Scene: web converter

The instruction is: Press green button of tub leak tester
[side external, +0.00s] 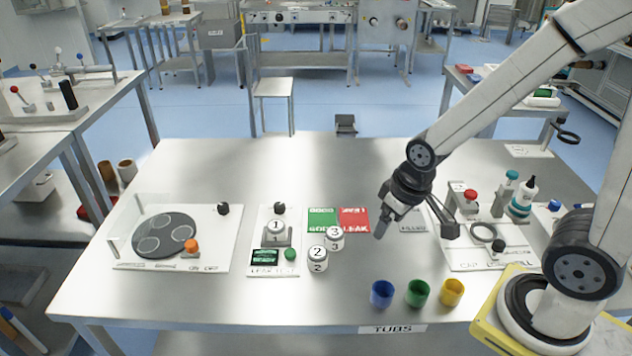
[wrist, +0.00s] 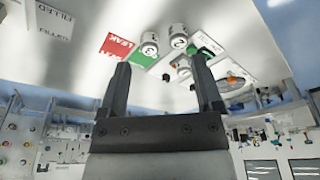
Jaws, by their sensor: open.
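The leak tester (side external: 257,228) is a white plate left of the table's middle in the side external view. Its green button (side external: 290,254) sits at the front right, beside a green display (side external: 264,256). Tub 1 (side external: 276,230) stands upright on the tester. Tub 2 (side external: 318,260) and tub 3 (side external: 334,238) stand just right of it. My gripper (side external: 415,228) is open and empty, above the table to the right of the tubs, apart from the button.
A green GOOD pad (side external: 321,220) and red LEAK pad (side external: 354,218) lie behind the tubs. Blue (side external: 382,294), green (side external: 418,293) and yellow (side external: 452,292) cups stand at the front.

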